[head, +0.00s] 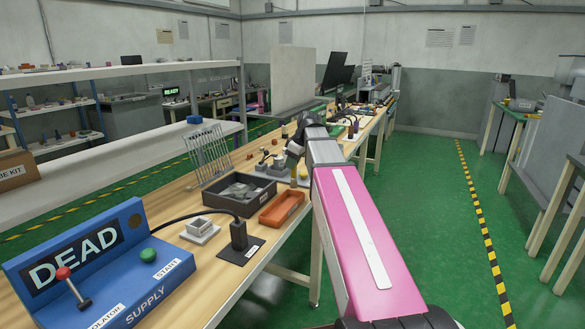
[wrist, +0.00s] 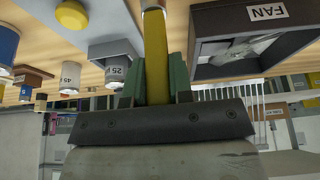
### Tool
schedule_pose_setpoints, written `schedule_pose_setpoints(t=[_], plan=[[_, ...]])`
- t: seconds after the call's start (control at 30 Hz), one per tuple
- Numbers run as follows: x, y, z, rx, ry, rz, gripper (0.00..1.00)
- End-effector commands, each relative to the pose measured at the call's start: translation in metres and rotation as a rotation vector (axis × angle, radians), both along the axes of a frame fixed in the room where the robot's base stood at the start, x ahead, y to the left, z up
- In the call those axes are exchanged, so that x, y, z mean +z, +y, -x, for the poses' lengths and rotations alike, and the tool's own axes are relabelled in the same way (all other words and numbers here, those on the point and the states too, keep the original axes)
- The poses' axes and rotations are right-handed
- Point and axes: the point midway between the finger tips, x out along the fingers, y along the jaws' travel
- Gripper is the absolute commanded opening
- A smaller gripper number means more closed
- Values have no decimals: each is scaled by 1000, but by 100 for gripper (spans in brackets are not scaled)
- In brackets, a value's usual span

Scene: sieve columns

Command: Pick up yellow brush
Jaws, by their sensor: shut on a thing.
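The yellow brush (wrist: 156,55) shows in the wrist view as a long yellow handle, with a red and pale end cut off at the top edge. My gripper (wrist: 157,80) is shut on it, with one green finger on each side of the handle. In the head view my gripper (head: 293,153) is small and dark at the far end of my pink arm, over the wooden bench. The wrist view does not show clearly whether the brush's lower end touches the bench.
A dark bin (head: 239,190) and an orange tray (head: 282,208) stand on the bench near my gripper. A box labelled FAN (wrist: 262,35) and small weights (wrist: 69,78) are close by in the wrist view. A blue DEAD supply box (head: 100,265) stands at front left. Green floor is clear at right.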

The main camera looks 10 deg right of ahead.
Motion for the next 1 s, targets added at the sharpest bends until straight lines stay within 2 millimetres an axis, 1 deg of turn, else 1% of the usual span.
schedule_pose_setpoints(t=[0.13,0.2,0.3,0.5,0.7,0.83,1.0], plan=[[26,0,-1,-1,-3,-1,0],[34,16,15,3,-4,-1,0],[47,33,31,3,-3,0,0],[72,64,55,2,-3,0,0],[87,82,70,1,-3,-1,0],[91,87,74,-1,-2,-1,0],[92,89,76,-1,0,-1,0]])
